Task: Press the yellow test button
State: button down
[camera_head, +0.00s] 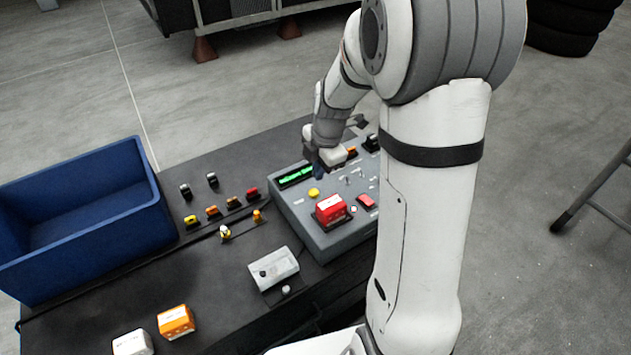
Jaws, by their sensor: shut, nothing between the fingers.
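The yellow test button (314,192) is a small round yellow cap on the left part of the grey control panel (287,207), below a lit green display (296,176). My gripper (318,172) is above the panel, near the right end of the display and just beyond the yellow button in the picture. It is shut and empty. Its dark fingertips are small here, and I cannot tell how high they are above the panel. The yellow button is in plain view. My arm hides the panel's right side.
A red block (330,208) and a red button (366,200) are on the panel near small switches. A blue bin (85,210) stands at left. Several small coloured parts lie on the dark bench (215,265), with a grey box (273,268), an orange block (175,321) and a white block (132,342).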

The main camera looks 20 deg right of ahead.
aim_at(315, 195)
jog(key=f, duration=0.4)
jog(key=f+p, duration=0.1)
jog(key=shift+w+a+f, duration=0.3)
jog(key=shift+w+f, duration=0.05)
jog(key=shift+f, duration=0.05)
jog(key=shift+f, duration=0.1)
jog(key=f+b, duration=0.1)
jog(key=b, duration=0.2)
jog(key=shift+f, duration=0.3)
jog(key=shift+s, duration=0.25)
jog(key=shift+s+f, duration=0.1)
jog(key=shift+f, duration=0.05)
notch_tip(315, 195, up, 15)
jog(key=d, duration=0.1)
jog(key=shift+s+d, duration=0.25)
jog(key=shift+s, duration=0.15)
